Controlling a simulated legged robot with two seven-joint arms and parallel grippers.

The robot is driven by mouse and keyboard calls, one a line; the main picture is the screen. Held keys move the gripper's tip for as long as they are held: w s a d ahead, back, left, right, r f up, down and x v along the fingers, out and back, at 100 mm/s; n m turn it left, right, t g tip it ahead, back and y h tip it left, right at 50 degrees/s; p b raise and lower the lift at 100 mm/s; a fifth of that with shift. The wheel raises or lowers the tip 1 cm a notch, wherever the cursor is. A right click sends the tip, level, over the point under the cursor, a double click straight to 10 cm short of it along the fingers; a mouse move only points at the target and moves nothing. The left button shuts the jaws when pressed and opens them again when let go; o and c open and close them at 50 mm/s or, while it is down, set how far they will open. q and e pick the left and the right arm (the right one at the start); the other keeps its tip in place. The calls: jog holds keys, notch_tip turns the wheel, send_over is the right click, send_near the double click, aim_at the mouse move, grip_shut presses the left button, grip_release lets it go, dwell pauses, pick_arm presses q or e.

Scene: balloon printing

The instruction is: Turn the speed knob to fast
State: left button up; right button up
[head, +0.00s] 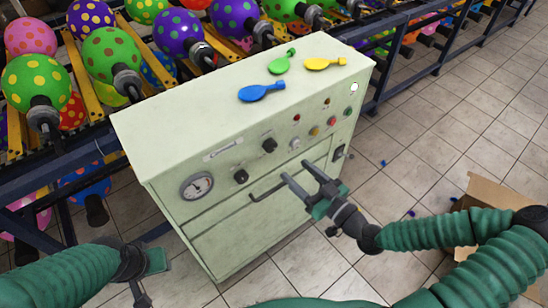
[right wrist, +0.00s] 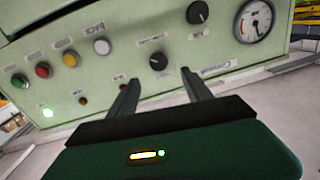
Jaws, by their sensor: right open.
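The pale green control cabinet (head: 240,110) has two black knobs on its sloped front: a lower one (head: 240,176) beside the round gauge (head: 197,185), and an upper one (head: 269,144). Their labels are too small to read, so I cannot tell which is the speed knob. My right gripper (head: 296,172) is open and empty in front of the panel. In the right wrist view the upper knob (right wrist: 159,61) appears between the fingertips (right wrist: 160,75), beyond them, with no visible contact. My left gripper (head: 154,261) is at the lower left, away from the cabinet; its jaws are unclear.
Coloured buttons (head: 314,131) sit right of the knobs. A bar handle (head: 267,190) sticks out below the panel. Blue (head: 262,92), green and yellow flat balloons lie on top. A rack of dotted balloons (head: 110,52) stands behind. A cardboard box (head: 485,192) is at right.

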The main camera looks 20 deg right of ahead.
aim_at(273, 148)
jog(key=x, duration=0.9)
jog(key=shift+w+d+r+p, duration=0.1)
jog(key=shift+d+p, duration=0.1)
jog(key=shift+p, duration=0.2)
jog(key=shift+w+a, duration=0.25)
jog(key=shift+w, duration=0.1)
grip_shut()
jog(key=shift+m, duration=0.5)
grip_release()
jog(key=shift+d, duration=0.1)
jog(key=shift+s, duration=0.1)
